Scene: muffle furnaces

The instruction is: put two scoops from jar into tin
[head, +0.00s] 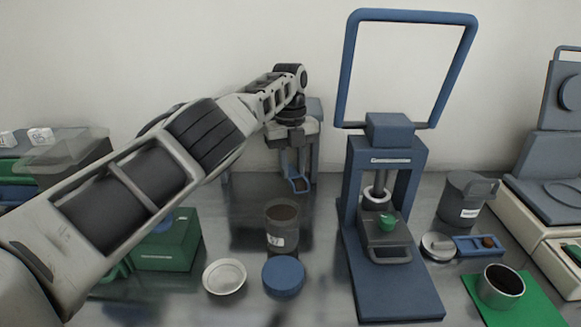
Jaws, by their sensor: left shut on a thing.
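An open jar (282,238) with a pale label and dark brown contents stands upright on the bench. A shallow silver tin (224,277) lies in front of it to the left, and looks empty. My left gripper (296,163) is above and behind the jar, shut on a small blue scoop (300,184) that points downward. The scoop is apart from the jar. Whether the scoop holds anything is too small to tell. My left arm crosses the left half of the view. My right gripper is out of view.
A round blue lid (284,277) lies between the tin and a blue press (400,290). A green box (168,245) stands at the left under my arm. A steel cup (501,286) sits on a green mat (540,305) at the right, near a grey lidded container (466,198).

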